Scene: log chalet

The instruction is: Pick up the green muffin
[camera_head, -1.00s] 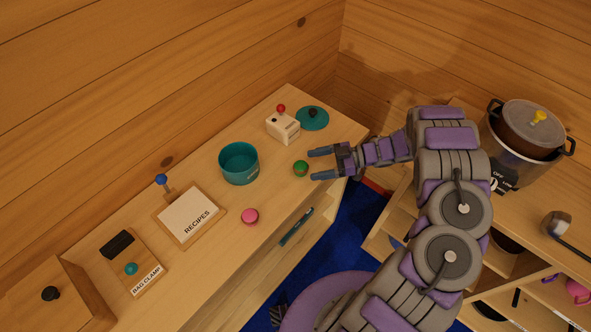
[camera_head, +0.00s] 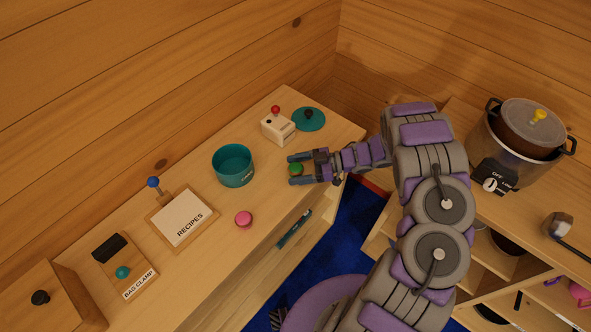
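The green muffin (camera_head: 295,169) is a small round green thing on the wooden counter, right of the teal pot. My gripper (camera_head: 293,170) reaches in from the right with its two fingers apart, one on the far side of the muffin and one on the near side. The muffin lies between the open fingers, partly hidden by them. I cannot tell whether either finger touches it.
The teal pot (camera_head: 233,167) stands just left of my fingertips. A white box with a red knob (camera_head: 278,128) and a teal lid (camera_head: 309,119) lie behind. A pink muffin (camera_head: 243,219) and a recipes stand (camera_head: 184,220) are nearer and left.

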